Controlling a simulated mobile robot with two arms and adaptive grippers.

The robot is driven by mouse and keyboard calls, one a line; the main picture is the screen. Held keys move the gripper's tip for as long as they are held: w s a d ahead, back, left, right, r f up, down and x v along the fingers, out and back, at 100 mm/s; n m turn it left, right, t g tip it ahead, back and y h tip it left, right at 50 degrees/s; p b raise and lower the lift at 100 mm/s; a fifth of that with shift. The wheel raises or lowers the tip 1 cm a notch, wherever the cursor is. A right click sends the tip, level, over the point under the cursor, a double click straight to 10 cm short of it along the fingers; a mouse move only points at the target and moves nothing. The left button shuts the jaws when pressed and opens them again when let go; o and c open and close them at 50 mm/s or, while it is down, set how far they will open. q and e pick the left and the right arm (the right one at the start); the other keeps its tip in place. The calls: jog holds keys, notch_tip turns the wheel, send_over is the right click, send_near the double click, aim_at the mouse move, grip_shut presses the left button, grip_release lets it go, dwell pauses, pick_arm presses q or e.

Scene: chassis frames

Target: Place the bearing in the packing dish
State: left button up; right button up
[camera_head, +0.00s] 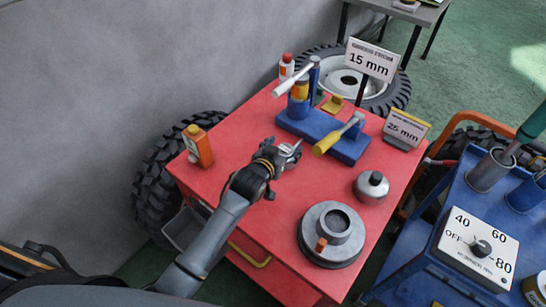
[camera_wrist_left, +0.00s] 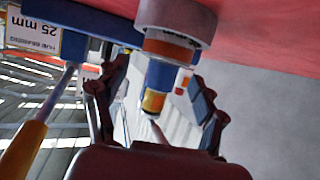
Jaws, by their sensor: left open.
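My left gripper (camera_head: 289,152) is open above the middle of the red cart top; nothing is clearly held. Its two spread fingers also show in the left wrist view (camera_wrist_left: 157,80). A round grey dish (camera_head: 314,254) sits at the cart's near right, with a raised dark-centred ring (camera_head: 340,226) and an orange-brown piece on it. I cannot tell for sure whether it is the packing dish, or which thing is the bearing. In the wrist view a grey cylinder with a label band (camera_wrist_left: 172,14) and a blue-and-yellow post show beyond the fingers.
A blue stand (camera_head: 349,151) with a post and yellow-handled tool lies ahead of the gripper. A blue cart (camera_head: 460,205) is at right.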

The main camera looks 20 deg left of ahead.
pick_arm(q)
jog(key=v, duration=1)
jog(key=shift+s, duration=0.4)
jog(key=shift+s+a, duration=0.1)
